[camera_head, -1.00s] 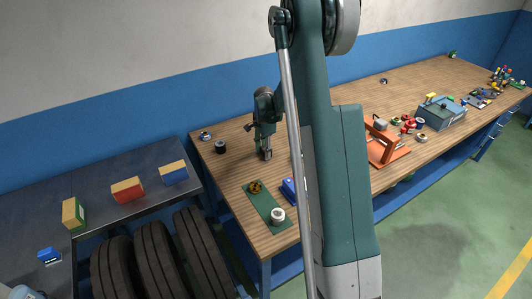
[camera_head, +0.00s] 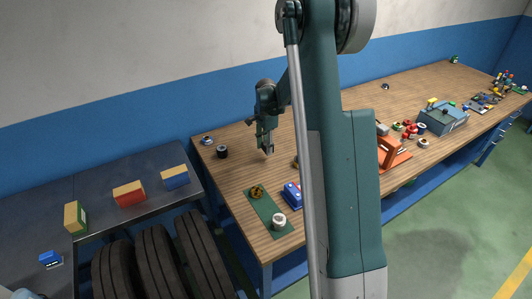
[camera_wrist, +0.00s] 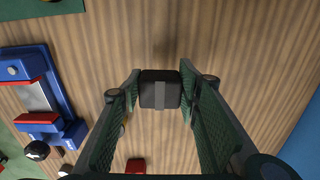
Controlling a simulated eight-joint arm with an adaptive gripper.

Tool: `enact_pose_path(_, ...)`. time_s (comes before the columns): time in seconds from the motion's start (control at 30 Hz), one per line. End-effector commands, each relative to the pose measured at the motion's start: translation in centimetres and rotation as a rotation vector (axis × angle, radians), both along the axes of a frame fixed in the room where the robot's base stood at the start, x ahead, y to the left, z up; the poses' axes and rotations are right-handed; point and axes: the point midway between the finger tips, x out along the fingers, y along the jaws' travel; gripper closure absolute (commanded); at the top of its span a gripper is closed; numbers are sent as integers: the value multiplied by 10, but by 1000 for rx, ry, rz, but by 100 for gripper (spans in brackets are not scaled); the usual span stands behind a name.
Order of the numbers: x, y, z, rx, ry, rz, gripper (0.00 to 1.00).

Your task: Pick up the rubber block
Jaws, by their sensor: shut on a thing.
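The rubber block (camera_wrist: 160,90) is a small black block with a grey stripe in the wrist view. It sits between the green textured fingers of my gripper (camera_wrist: 160,78), which is shut on it at the fingertips. In the head view my gripper (camera_head: 268,150) points down over the wooden bench near its back left part. The block is too small to make out clearly there. It appears to be a little above the bench top.
The wooden bench (camera_head: 235,175) carries a dark roll (camera_head: 222,152) to the left. A blue vise-like tool (camera_wrist: 45,100) lies left in the wrist view. An orange frame (camera_head: 392,155) stands right.

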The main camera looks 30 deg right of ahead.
Motion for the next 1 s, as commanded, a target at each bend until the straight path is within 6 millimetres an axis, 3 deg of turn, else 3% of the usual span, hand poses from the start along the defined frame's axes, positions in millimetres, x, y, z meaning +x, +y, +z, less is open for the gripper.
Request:
enact_pose_path(0.1, 0, 0, 19, 0, 0, 0, 80)
enact_pose_path(0.33, 0, 0, 39, 0, 0, 0, 80)
enact_pose_path(1.0, 0, 0, 43, 0, 0, 0, 80)
